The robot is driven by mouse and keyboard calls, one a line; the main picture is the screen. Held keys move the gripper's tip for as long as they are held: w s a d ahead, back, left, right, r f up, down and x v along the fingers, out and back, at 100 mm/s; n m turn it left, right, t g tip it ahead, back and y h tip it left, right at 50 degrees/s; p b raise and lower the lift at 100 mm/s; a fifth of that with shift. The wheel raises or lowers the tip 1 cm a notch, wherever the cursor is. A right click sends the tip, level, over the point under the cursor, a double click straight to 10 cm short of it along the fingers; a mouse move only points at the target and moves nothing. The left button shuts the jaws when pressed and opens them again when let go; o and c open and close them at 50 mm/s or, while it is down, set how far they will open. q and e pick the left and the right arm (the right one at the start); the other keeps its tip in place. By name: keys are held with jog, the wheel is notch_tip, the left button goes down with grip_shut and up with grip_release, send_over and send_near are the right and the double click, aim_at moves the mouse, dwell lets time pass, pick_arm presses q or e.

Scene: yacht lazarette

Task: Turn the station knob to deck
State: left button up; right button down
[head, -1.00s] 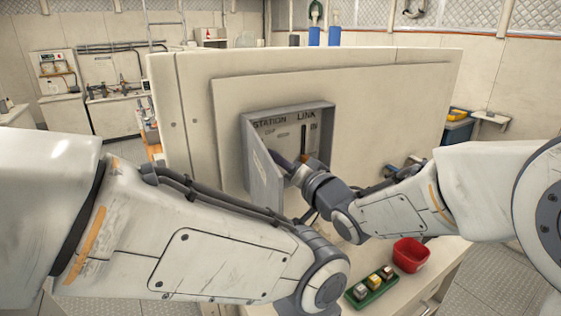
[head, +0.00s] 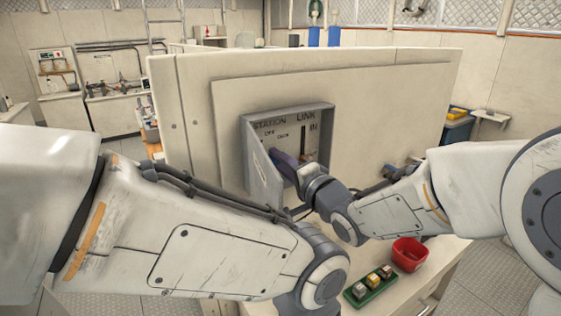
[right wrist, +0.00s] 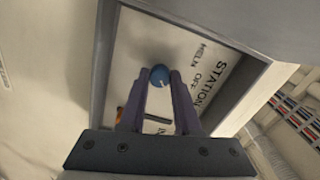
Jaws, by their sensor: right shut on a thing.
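The station knob (right wrist: 160,75) is a small round blue knob with a white mark, seen in the right wrist view. It is on the panel (right wrist: 150,45) inside an open grey box (head: 318,107), near the printed words STATION, HELM and OFF. My right gripper (right wrist: 160,78) is shut on the knob, one finger on each side. In the head view the right gripper (head: 283,160) reaches into the box from the right and hides the knob. The white mark points to the lower right in the wrist view; which label it meets is unclear. My left gripper is out of view.
The box's open door (head: 264,178) stands just left of my right gripper. An orange-handled link control (right wrist: 119,113) lies beside the gripper. Below are a red bin (head: 409,254) and a green tray (head: 369,291) with several small blocks. My left arm crosses the foreground.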

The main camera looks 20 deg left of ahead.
dwell(0.3)
jog(key=c, duration=0.6)
grip_release()
jog(key=shift+s+d, duration=0.1)
jog(key=b+v, duration=0.3)
jog(key=v, duration=0.7)
jog(key=shift+s+d, duration=0.1)
jog(key=shift+s, duration=0.05)
